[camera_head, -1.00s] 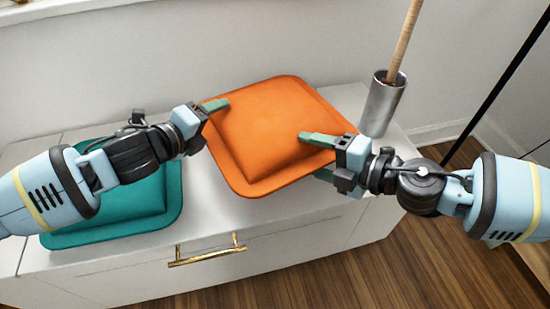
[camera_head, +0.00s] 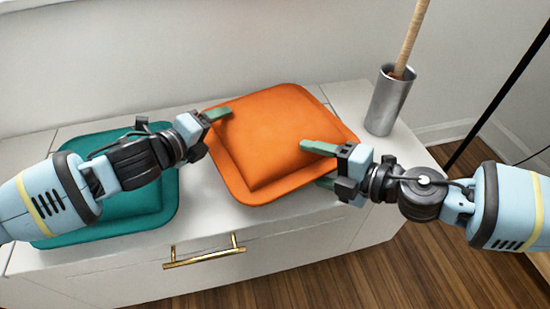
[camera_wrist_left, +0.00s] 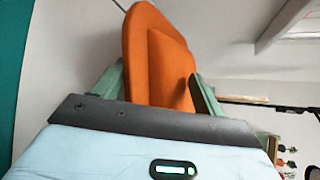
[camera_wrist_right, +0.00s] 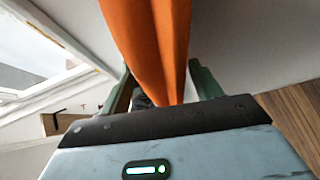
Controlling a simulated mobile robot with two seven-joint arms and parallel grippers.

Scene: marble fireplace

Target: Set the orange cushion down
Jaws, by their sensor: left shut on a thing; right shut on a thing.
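The orange cushion (camera_head: 270,135) is a square pad held between my two grippers above the white cabinet top. It also shows between the fingers in the left wrist view (camera_wrist_left: 160,60) and in the right wrist view (camera_wrist_right: 150,40). My left gripper (camera_head: 215,114) is shut on its left edge. My right gripper (camera_head: 322,160) is shut on its right edge. The cushion is slightly tilted, and its underside is hidden, so I cannot tell whether it touches the cabinet. A teal cushion (camera_head: 145,198) lies on the cabinet to the left, partly under my left arm.
The white cabinet (camera_head: 290,222) has a brass drawer handle (camera_head: 204,252) at its front. A metal cylinder (camera_head: 388,102) with a wooden stick (camera_head: 412,38) stands at the cabinet's back right. The wall is close behind. Bare cabinet top shows in front of the orange cushion.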

